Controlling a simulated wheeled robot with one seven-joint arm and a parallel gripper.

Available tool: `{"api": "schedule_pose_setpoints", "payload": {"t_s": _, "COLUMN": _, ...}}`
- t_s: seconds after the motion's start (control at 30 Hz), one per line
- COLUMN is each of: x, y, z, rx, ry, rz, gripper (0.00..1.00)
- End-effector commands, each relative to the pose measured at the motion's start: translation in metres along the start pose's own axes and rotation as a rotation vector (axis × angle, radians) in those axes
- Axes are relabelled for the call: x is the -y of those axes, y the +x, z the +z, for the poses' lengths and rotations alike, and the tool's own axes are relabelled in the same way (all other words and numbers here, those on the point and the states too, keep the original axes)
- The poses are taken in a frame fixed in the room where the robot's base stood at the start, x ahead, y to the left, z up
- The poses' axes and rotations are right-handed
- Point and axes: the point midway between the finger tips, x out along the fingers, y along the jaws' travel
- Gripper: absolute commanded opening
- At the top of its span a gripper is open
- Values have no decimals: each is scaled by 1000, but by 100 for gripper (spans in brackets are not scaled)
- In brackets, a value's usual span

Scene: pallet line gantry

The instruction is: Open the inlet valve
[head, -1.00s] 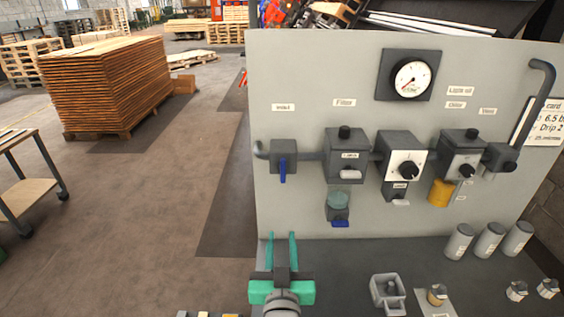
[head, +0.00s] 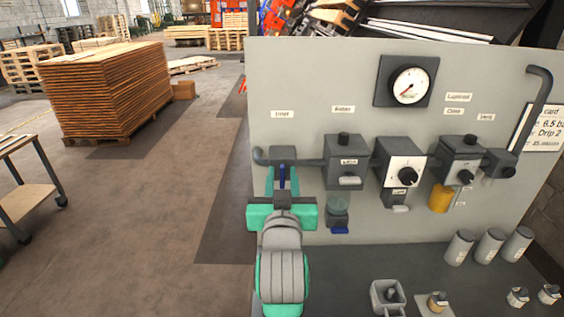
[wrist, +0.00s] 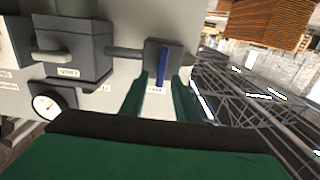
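The inlet valve is a grey block (head: 289,153) at the left end of the pipe on the panel. In the wrist view the lever (wrist: 162,68) shows between and just beyond the two fingertips (wrist: 160,76), with gaps on both sides. The wrist view is roughly upside down. The lower part of the lever is partly hidden by my gripper in the head view.
The filter block (head: 343,160) with its bowl (head: 337,208) stands close to the right of the valve. A regulator (head: 400,165), an oiler (head: 458,160) and a gauge (head: 409,84) are further right. Open floor lies left of the panel.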

Motion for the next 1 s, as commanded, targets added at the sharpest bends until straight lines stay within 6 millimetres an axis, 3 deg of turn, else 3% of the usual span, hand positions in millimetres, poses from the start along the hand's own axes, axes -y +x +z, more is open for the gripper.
{"api": "schedule_pose_setpoints", "payload": {"t_s": 0.2, "x": 0, "y": 39, "z": 0, "rx": 1, "ry": 0, "rz": 1, "gripper": 29}}
{"api": "schedule_pose_setpoints", "payload": {"t_s": 0.4, "x": 0, "y": 60, "z": 0, "rx": 0, "ry": 0, "rz": 1, "gripper": 29}}
{"api": "schedule_pose_setpoints", "payload": {"t_s": 0.8, "x": -2, "y": 67, "z": 0, "rx": -1, "ry": 0, "rz": 2, "gripper": 29}}
{"api": "schedule_pose_setpoints", "payload": {"t_s": 0.93, "x": -3, "y": 67, "z": 0, "rx": -1, "ry": 0, "rz": 4, "gripper": 0}}
{"api": "schedule_pose_setpoints", "payload": {"t_s": 1.0, "x": -3, "y": 67, "z": 0, "rx": -1, "ry": 0, "rz": 4, "gripper": 0}}
